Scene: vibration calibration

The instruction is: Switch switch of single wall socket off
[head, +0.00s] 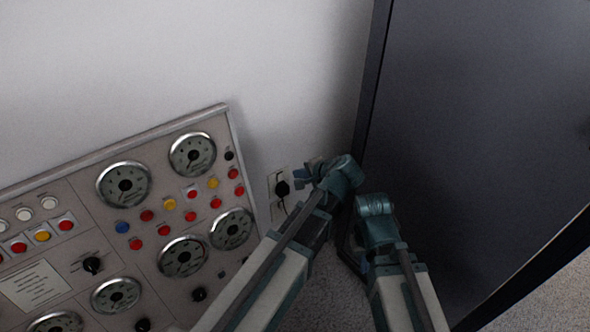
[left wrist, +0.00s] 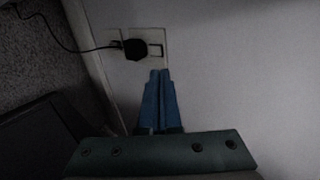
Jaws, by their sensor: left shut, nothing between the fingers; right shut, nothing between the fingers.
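The wall socket (head: 275,185) is a light plate low on the wall, just right of the control panel, with a black plug in it. In the left wrist view the socket plate (left wrist: 158,60) shows the black plug (left wrist: 134,49) and a dark-framed switch (left wrist: 155,50) beside it. My left gripper (left wrist: 160,72) is shut and empty, its tips at the plate's lower edge in that picture, just below the switch; I cannot tell whether they touch. In the head view my left gripper (head: 312,166) is beside the socket. My right arm's wrist shows right of it; its fingers are hidden.
A control panel (head: 150,210) with gauges, coloured buttons and knobs stands left of the socket. A large dark cabinet (head: 480,120) stands close on the right. A black cord (left wrist: 60,42) runs from the plug. Bare wall (head: 280,60) lies above the socket.

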